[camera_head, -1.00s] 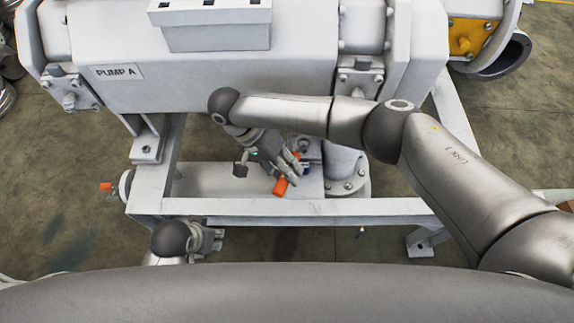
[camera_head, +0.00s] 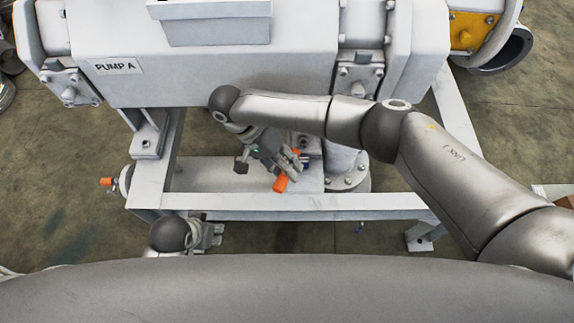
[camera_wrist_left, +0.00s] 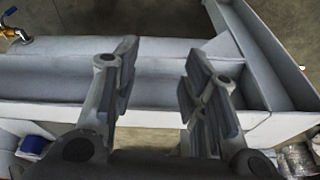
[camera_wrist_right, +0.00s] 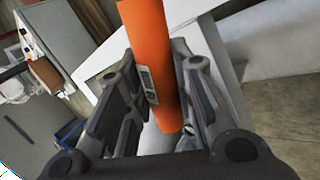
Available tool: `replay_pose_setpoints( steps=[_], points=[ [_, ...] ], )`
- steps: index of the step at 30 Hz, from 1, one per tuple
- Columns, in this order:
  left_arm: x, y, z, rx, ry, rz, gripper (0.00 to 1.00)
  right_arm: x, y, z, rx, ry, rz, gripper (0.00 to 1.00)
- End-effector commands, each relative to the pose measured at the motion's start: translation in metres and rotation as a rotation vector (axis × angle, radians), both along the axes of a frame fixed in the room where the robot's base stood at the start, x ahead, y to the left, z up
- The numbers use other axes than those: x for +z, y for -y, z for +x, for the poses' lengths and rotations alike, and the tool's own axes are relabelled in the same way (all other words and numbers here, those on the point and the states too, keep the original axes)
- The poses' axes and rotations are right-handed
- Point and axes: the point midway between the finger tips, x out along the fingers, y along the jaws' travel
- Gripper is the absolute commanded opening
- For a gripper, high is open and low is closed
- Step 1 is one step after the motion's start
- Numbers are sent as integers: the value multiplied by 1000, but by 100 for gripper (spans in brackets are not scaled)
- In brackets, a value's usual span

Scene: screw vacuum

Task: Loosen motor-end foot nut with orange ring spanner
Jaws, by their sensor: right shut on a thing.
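The orange spanner handle (camera_head: 281,183) shows below my right gripper (camera_head: 288,166), over the frame under the pump. In the right wrist view the orange handle (camera_wrist_right: 150,45) stands between the fingers of my right gripper, which are shut on it. The spanner's ring end is hidden, and I cannot make out whether it is on a nut. A bolted foot (camera_head: 147,143) shows at the left; I cannot tell which nut is the motor-end one. My left gripper (camera_head: 213,236) is low by the front rail. In the left wrist view its fingers (camera_wrist_left: 158,72) are wide apart and empty.
The grey pump body labelled PUMP A (camera_head: 118,67) fills the top. A vertical flanged pipe (camera_head: 345,170) stands right of my right gripper.

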Motion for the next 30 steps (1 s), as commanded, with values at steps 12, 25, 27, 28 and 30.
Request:
replay_pose_setpoints(
  steps=[12,25,27,28,30],
  points=[
    [-12,0,5,-4,0,2,40,1,0,0,-1,-1,0,0],
    [-27,0,1,-7,-17,4,40,1,0,0,0,0,0,0],
    [-29,1,1,-7,-15,3,40,1,0,0,0,0,0,0],
    [-30,0,0,-7,-16,3,40,1,0,0,0,0,0,0],
    [-33,0,-1,-7,-20,3,40,1,0,0,0,0,0,0]
  ],
)
